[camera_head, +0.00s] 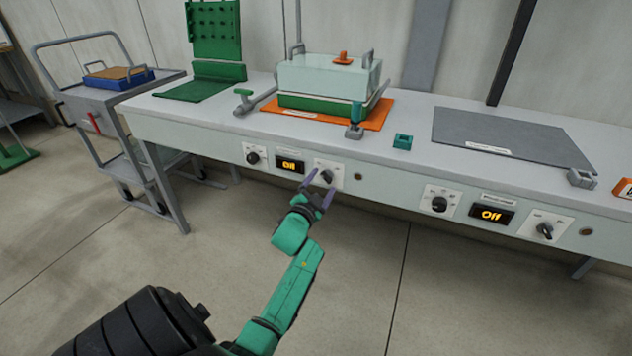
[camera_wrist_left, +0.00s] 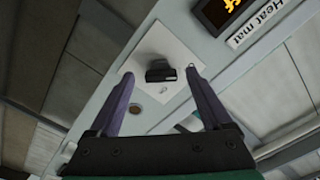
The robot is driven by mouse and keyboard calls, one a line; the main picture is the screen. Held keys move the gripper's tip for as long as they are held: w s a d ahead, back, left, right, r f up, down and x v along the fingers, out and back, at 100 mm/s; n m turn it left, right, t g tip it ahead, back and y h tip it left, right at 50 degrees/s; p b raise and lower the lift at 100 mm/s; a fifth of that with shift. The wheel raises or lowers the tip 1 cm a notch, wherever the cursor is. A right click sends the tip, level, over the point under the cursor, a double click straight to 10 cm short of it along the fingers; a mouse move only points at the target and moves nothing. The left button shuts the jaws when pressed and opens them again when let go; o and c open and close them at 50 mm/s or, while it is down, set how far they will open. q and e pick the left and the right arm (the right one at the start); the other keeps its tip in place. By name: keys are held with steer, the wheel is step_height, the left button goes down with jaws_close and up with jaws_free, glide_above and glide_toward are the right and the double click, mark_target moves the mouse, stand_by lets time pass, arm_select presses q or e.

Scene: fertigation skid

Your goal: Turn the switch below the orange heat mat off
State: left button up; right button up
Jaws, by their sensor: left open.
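The orange heat mat (camera_head: 374,122) lies on the bench under a pale lidded box with a green base. On the bench front below it, a dark rotary switch (camera_head: 328,176) sits on a white plate, right of a small display (camera_head: 290,165) with orange characters that seem to read "Off". My left gripper (camera_head: 320,185) is open in front of this switch. In the left wrist view the black knob (camera_wrist_left: 160,72) shows between the two purple fingertips, with a gap on each side. I cannot tell whether the fingers reach past its face. My right gripper is not in view.
Another dark knob (camera_head: 253,157) sits left of the display. A second panel at right has a knob (camera_head: 439,204), a display reading "Off" (camera_head: 491,214) and a switch (camera_head: 545,230) below a grey mat (camera_head: 510,138). A cart (camera_head: 120,100) stands at left. Floor before the bench is clear.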

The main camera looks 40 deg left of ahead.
arm_select(q)
steer(key=p+v, duration=0.1)
steer(key=v, duration=1.3)
steer(key=shift+p, duration=0.3)
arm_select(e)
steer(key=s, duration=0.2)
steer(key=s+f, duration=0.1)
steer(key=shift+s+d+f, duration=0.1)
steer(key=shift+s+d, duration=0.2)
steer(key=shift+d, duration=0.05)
